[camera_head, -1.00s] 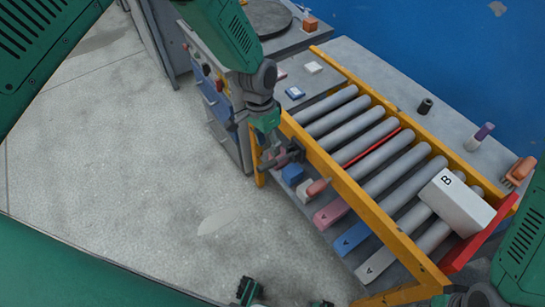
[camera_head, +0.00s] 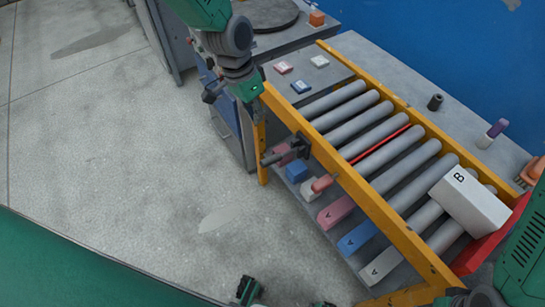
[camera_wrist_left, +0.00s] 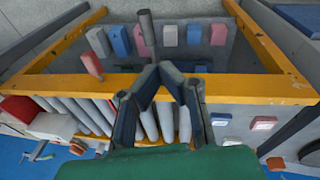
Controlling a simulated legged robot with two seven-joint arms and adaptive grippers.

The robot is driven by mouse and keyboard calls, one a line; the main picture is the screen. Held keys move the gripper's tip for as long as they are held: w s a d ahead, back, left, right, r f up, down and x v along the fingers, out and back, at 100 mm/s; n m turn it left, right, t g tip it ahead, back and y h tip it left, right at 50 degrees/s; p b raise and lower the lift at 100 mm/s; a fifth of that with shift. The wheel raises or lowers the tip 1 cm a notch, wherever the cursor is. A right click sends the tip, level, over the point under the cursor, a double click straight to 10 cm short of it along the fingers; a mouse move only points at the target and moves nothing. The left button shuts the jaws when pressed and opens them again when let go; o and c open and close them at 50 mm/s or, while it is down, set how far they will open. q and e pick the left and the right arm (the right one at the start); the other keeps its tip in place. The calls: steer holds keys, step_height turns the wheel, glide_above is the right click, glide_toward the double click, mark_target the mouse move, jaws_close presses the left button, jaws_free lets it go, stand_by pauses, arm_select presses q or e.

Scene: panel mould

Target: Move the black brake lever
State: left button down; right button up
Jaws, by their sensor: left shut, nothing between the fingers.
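The black brake lever (camera_head: 283,152) is mounted on the outer side of the yellow conveyor rail, its handle pointing out to the left in the head view. In the left wrist view its grey-looking handle (camera_wrist_left: 147,27) stands up beyond the yellow rail; its base is partly hidden behind my fingers. My left gripper (camera_head: 248,90) is above the rail's far-left corner, apart from the lever. Its fingers are hard to make out there. In the left wrist view the left gripper (camera_wrist_left: 160,72) has its fingers together, with nothing between them.
A red handle (camera_head: 322,184) is on the same yellow rail (camera_head: 350,192) near the lever. Coloured blocks lie below the rail. A white box marked B (camera_head: 470,200) rests on the rollers. A blue-fronted cabinet (camera_head: 222,110) stands left of the conveyor. The floor (camera_head: 120,150) is clear.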

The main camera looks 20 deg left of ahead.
arm_select(q)
steer(key=s+a+f+t+h+b, duration=0.2)
steer(key=s+a+t+b, duration=0.1)
steer(key=b, duration=0.5)
steer(key=t+h+b, duration=0.1)
steer(key=b, duration=0.3)
glide_above(273, 156)
steer(key=a, duration=0.2)
step_height(273, 156, down, 6)
steer(key=r, duration=0.1)
steer(key=f, duration=0.2)
steer(key=f+b, duration=0.1)
steer(key=shift+s+d+f, duration=0.3)
steer(key=shift+s+f, duration=0.05)
steer(key=shift+f, duration=0.05)
steer(key=shift+s+d+f, duration=0.15)
steer(key=shift+d+f, duration=0.15)
steer(key=shift+f, duration=0.1)
steer(key=shift+a+t+h, duration=0.3)
steer(key=shift+a, duration=0.05)
